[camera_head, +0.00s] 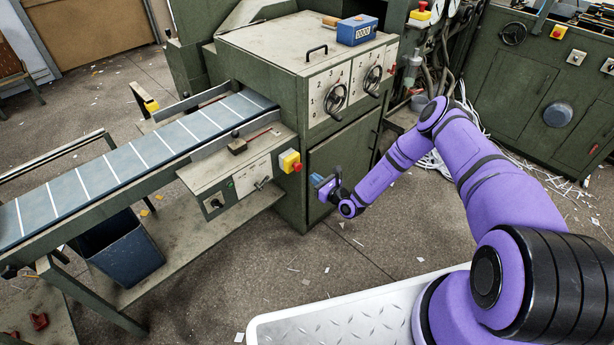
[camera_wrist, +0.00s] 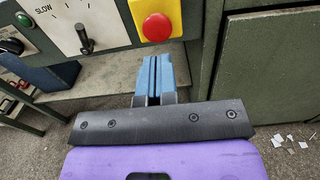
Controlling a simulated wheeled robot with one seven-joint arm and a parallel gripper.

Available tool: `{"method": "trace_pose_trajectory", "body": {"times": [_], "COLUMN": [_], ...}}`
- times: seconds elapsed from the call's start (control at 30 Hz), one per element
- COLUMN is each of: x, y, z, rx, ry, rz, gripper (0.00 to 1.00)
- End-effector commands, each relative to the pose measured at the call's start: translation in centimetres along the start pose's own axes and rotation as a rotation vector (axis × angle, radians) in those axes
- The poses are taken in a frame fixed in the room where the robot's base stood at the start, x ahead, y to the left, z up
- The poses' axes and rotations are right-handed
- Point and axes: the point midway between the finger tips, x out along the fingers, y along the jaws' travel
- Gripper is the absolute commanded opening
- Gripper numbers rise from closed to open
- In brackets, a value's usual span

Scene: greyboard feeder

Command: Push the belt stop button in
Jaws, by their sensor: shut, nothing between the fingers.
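The belt stop button (camera_head: 296,166) is a round red button on a yellow box at the right end of the belt's control panel. In the wrist view the red button (camera_wrist: 157,27) shows large at the top, its yellow box around it. My gripper (camera_head: 319,182) is to the right of and a little below the button in the head view. Its blue fingers (camera_wrist: 161,64) are shut together and empty. In the wrist view the fingertips lie just below the button, with a small gap showing. Whether the button is pressed in cannot be told.
The control panel (camera_head: 240,180) has a slider and a green button (camera_wrist: 24,20). The striped belt (camera_head: 130,158) runs to the left. The green machine cabinet (camera_head: 345,150) stands behind my gripper. A blue bin (camera_head: 122,250) is under the belt. Paper scraps lie on the floor.

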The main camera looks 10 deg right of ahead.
Motion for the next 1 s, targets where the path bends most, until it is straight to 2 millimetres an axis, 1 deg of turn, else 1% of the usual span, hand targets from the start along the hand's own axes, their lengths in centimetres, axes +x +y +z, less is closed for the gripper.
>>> {"method": "trace_pose_trajectory", "body": {"times": [0.03, 0.2, 0.3, 0.4, 0.6, 1.0], "x": [-1.0, -4.0, -5.5, -6.5, -7.4, -7.4], "y": [0.0, 0.0, 0.0, 0.1, 0.0, 0.1], "z": [0.0, -0.1, -0.1, -0.1, -0.1, -0.1], "rx": [0.003, 0.003, 0.004, 0.002, 0.002, 0.002], "ry": [0.001, 0.002, 0.002, 0.001, 0.001, 0.001], "rz": [-0.001, -0.001, -0.002, 0.0, 0.0, 0.0], "gripper": [0.0, 0.0, 0.0, 0.0, 0.0, 0.0]}}
